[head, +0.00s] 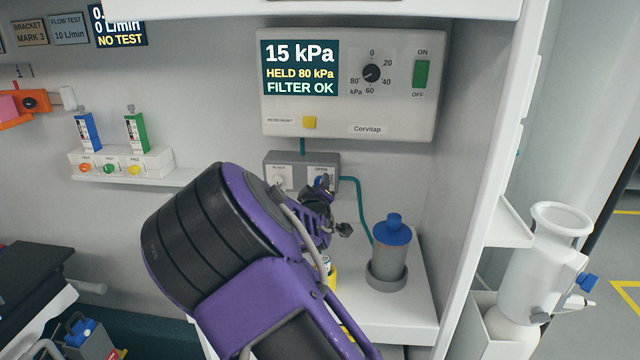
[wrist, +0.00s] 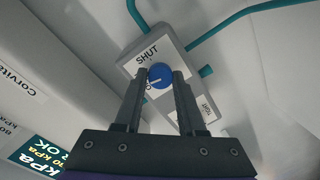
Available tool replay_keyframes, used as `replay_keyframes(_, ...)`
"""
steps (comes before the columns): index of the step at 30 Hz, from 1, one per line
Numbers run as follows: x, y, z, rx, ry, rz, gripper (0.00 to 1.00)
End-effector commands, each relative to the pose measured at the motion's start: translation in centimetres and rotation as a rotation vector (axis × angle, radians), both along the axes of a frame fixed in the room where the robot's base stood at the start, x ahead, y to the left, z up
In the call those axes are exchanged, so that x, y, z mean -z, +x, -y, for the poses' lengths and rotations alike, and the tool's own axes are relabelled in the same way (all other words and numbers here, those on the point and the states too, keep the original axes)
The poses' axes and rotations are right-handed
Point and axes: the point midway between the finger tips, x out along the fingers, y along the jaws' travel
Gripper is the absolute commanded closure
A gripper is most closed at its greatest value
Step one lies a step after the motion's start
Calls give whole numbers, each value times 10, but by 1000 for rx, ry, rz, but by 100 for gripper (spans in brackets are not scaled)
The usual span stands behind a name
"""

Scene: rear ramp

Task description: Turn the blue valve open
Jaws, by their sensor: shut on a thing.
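The blue valve (wrist: 160,76) is a round knob on a white label on a grey box. The word SHUT shows at one side of it in the wrist view; the other lettering is partly hidden by a finger. My gripper (wrist: 160,81) has one finger on each side of the knob, shut on it. In the head view the valve (head: 318,181) is mostly hidden behind my gripper (head: 324,189), which reaches the right side of the grey box (head: 298,157). The exact angle of the knob is hard to tell.
Above is the suction unit (head: 425,110), its display reading 15 kPa, HELD 80 kPa, FILTER OK. A blue-capped jar (head: 390,255) stands on the shelf right of my gripper, with a teal tube beside it.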

Motion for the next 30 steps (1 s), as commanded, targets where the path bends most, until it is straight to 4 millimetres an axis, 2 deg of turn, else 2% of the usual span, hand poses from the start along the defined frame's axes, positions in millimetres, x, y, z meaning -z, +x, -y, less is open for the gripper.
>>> replay_keyframes(9,2,-1,-1,-1,-121,-9,100)
replay_keyframes(25,3,-1,0,0,-144,-10,100)
replay_keyframes(26,3,-1,0,0,-144,-10,59)
replay_keyframes(30,2,-1,0,1,-144,-9,34)
